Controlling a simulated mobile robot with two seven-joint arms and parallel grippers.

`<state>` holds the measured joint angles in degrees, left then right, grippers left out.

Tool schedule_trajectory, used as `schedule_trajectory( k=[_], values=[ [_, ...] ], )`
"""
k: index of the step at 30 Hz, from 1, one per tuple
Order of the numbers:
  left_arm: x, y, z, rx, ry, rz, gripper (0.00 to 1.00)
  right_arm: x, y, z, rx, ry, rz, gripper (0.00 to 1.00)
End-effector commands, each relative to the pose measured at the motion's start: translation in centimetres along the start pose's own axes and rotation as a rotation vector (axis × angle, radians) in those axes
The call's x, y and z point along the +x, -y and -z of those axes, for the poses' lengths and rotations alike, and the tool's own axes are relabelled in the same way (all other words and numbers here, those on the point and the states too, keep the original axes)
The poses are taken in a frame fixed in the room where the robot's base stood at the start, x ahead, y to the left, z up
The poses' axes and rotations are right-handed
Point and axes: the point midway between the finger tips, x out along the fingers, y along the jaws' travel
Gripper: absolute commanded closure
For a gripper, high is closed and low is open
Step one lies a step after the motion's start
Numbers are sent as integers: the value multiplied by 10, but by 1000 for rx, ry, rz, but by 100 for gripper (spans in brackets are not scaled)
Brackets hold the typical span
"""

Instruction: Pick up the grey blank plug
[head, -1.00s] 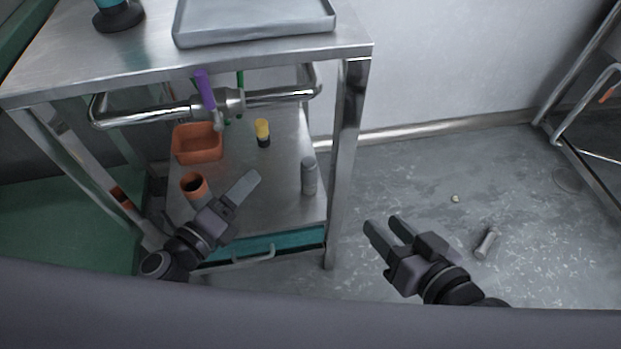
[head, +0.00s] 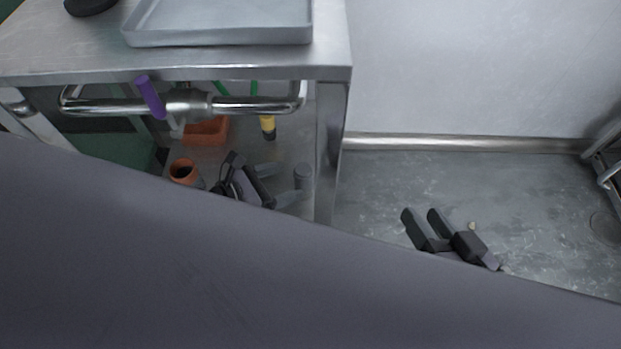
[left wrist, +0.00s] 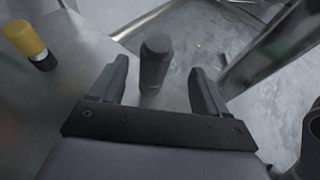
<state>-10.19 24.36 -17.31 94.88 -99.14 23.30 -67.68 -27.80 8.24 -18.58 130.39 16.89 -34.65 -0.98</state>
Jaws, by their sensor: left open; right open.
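The grey blank plug (head: 302,174) is an upright cylinder on the lower shelf of the metal cart, near its right post. In the left wrist view the plug (left wrist: 155,62) stands between the tips of my left gripper (left wrist: 158,74), with a gap on both sides. In the head view my left gripper (head: 282,184) is open, its fingers pointing right at the plug; its arm is hidden by my own grey body in front. My right gripper (head: 420,214) is open and empty over the floor, right of the cart.
An orange tray (head: 206,132), an orange cup (head: 184,172) and a yellow-and-black piece (head: 268,126) share the shelf. A pipe with a purple handle (head: 150,97) crosses above. The cart's right post (head: 330,150) stands close beside the plug.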

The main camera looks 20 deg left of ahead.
Motion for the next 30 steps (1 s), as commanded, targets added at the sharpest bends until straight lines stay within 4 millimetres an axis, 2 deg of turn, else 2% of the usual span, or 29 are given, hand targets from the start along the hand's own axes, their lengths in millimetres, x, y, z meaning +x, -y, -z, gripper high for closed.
schedule_trajectory(
  k=[7,12,16,22,23,27,29,30],
  values=[
    [32,-3,4,-3,4,0,24,7,5,-4,34,-15,40,57],
    [56,-5,5,-4,4,1,24,3,-1,-5,-13,-41,16,57],
    [64,-5,4,-3,2,1,24,1,-2,-4,-29,-52,8,57],
    [65,-5,4,-3,1,1,24,1,-2,-2,-31,-53,7,57],
    [64,-5,4,-3,1,1,28,1,-2,-2,-31,-53,7,57],
    [64,-5,4,-3,1,1,73,1,-2,-3,-31,-53,7,57],
    [64,-5,4,-3,1,1,93,1,-2,-3,-31,-53,7,57],
    [64,-6,2,-2,5,0,99,1,-2,-2,-31,-53,7,57]
  ],
)
